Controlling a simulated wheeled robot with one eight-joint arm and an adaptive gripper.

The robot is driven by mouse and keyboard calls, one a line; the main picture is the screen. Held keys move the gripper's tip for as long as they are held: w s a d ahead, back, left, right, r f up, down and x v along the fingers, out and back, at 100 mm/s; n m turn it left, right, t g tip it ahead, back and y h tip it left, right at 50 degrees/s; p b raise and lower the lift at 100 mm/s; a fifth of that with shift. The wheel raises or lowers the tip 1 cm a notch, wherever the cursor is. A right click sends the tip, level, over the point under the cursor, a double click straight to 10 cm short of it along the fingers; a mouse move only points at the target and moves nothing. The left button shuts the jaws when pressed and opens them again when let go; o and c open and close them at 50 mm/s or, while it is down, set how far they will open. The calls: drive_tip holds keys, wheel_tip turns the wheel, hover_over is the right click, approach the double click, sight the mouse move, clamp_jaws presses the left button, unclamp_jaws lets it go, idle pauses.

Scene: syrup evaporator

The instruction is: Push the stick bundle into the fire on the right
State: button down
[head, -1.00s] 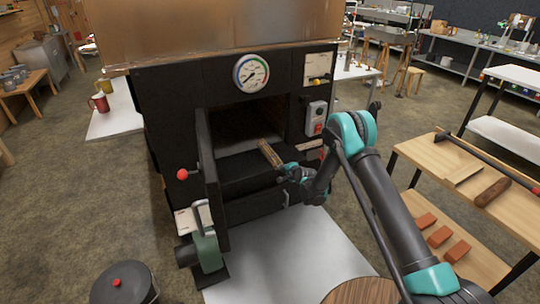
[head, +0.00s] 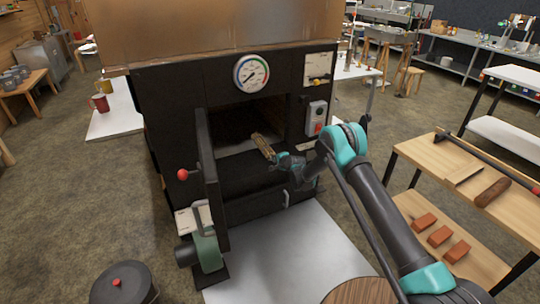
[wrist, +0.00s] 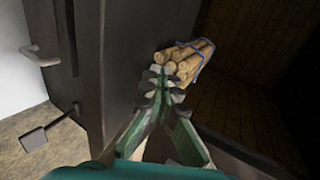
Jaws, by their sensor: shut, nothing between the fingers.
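The stick bundle (head: 263,144), tan sticks tied with a blue band, lies at the mouth of the dark firebox opening (head: 232,124). In the wrist view the bundle (wrist: 188,60) shows its cut ends just beyond my fingertips. My gripper (head: 275,157) is shut and empty, with its tips right behind the bundle's near end. The wrist view shows the closed fingers (wrist: 163,84) against or very close to the sticks; I cannot tell if they touch. No flames show in the firebox, and its deep interior is dark.
The black firebox door (head: 209,175) stands open on the left of the opening. A gauge (head: 251,73) is above, and a switch box (head: 316,117) is on the right. A wooden bench (head: 425,165) with bricks on its lower shelf stands at right.

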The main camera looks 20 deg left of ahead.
sight(272, 154)
drive_tip(key=shift+w+a, duration=1.65)
drive_tip(key=shift+a, duration=0.3)
drive_tip(key=d+f+v, duration=0.1)
drive_tip(key=f+v, duration=0.1)
drive_tip(key=v, duration=1)
drive_tip(key=shift+s, duration=0.45)
drive_tip(key=shift+d+r, duration=0.1)
drive_tip(key=shift+d, duration=0.05)
